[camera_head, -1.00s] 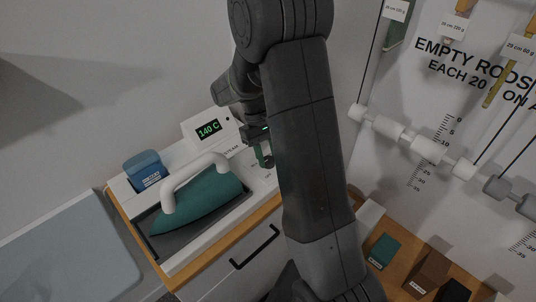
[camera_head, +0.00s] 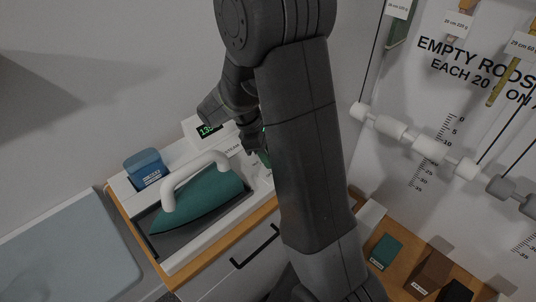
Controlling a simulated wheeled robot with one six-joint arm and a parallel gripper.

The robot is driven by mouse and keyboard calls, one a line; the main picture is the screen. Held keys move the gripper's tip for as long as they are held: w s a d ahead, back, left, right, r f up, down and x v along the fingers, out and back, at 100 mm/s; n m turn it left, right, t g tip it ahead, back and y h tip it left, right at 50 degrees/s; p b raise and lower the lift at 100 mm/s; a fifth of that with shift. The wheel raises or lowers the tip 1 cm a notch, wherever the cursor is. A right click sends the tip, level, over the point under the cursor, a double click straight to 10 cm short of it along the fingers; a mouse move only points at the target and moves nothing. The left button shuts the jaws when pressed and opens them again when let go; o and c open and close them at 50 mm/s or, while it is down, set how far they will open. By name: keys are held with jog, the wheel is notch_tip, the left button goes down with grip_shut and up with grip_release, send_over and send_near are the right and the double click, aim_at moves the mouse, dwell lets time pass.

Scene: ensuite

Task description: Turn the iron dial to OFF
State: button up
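A teal iron (camera_head: 207,194) with a white handle rests on its dark plate on a white ironing station (camera_head: 184,262). The station's display (camera_head: 208,131) glows green and is partly covered by my arm; what shows seems to begin with 13. My gripper (camera_head: 259,154) is over the right end of the station, right of the iron, mostly hidden behind my own arm. Its fingers cannot be made out. The dial is not visible; that part of the station is behind my arm.
A blue container (camera_head: 145,168) stands at the station's back left. A grey board (camera_head: 70,250) lies at the left. A drawer with a black handle (camera_head: 255,247) is below the station. At right, small boxes (camera_head: 384,251) stand under a wall rail with rollers (camera_head: 427,147).

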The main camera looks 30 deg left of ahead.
jog(key=shift+n, duration=0.3)
dwell(0.4)
jog(key=o, duration=1)
jog(key=v, duration=1.3)
jog(key=shift+s+r, duration=0.2)
jog(key=shift+r, duration=0.2)
jog(key=x, duration=1.4)
jog(key=shift+w+a, duration=0.15)
